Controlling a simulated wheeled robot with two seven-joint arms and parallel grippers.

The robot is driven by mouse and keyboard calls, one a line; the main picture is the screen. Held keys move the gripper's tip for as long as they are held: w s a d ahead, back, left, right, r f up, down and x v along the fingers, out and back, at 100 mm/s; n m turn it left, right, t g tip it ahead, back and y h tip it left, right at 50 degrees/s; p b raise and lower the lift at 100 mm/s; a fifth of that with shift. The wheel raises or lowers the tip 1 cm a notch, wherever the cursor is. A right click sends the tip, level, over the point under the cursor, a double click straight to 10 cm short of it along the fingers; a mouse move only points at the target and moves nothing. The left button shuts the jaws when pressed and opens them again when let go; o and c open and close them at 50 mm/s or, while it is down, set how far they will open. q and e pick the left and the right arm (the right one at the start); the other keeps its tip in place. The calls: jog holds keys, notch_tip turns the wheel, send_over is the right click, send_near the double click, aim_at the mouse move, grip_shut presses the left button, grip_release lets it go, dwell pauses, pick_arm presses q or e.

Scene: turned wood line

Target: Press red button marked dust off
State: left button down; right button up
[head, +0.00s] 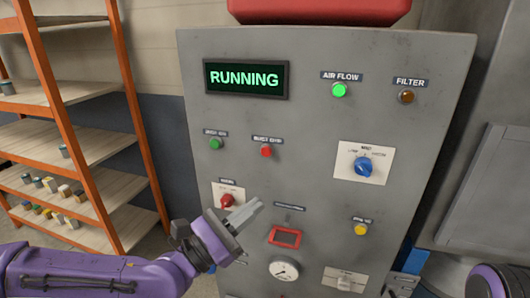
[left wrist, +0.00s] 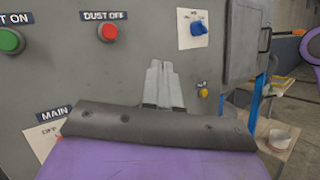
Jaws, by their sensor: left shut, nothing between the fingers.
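The red dust off button (head: 266,151) sits on the grey control panel (head: 310,120), right of a green button (head: 216,143). In the left wrist view the red button (left wrist: 108,32) shows under its DUST OFF label, up and left of my fingers. My left gripper (head: 255,210) is shut and empty, below the red button in the head view and apart from it. It also shows in the left wrist view (left wrist: 158,72). The display (head: 246,79) reads RUNNING. At the lower right of the head view a purple part of my right arm shows, but its gripper does not.
A red main switch (head: 227,200) is close beside my left gripper. A blue selector knob (head: 363,165), a yellow button (head: 361,229), a red-framed fixture (head: 285,237) and a gauge (head: 284,270) are also on the panel. Orange shelving (head: 62,120) stands at the left.

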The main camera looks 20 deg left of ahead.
pick_arm(q)
notch_tip(320, 180, up, 6)
jog(key=a+h, duration=0.1)
jog(key=shift+s+a+t+h, duration=0.25)
jog(key=shift+s+t+h, duration=0.05)
jog(key=shift+s+t, duration=0.15)
pick_arm(e)
jog(key=shift+r, duration=0.6)
pick_arm(q)
jog(key=shift+w, duration=0.1)
jog(key=b, duration=0.3)
send_near(266, 152)
jog(key=shift+w+d+r, duration=0.4)
jog(key=shift+d+r, duration=0.3)
jog(key=shift+d, duration=0.05)
jog(key=shift+w+d+r, duration=0.4)
jog(key=shift+d+r, duration=0.3)
jog(key=shift+d, duration=0.1)
jog(key=shift+w+d+r, duration=0.35)
jog(key=shift+d+r, duration=0.3)
jog(key=shift+d, duration=0.1)
pick_arm(e)
jog(key=shift+f, duration=1.6)
pick_arm(q)
jog(key=shift+w, duration=0.4)
pick_arm(e)
jog(key=shift+f, duration=0.2)
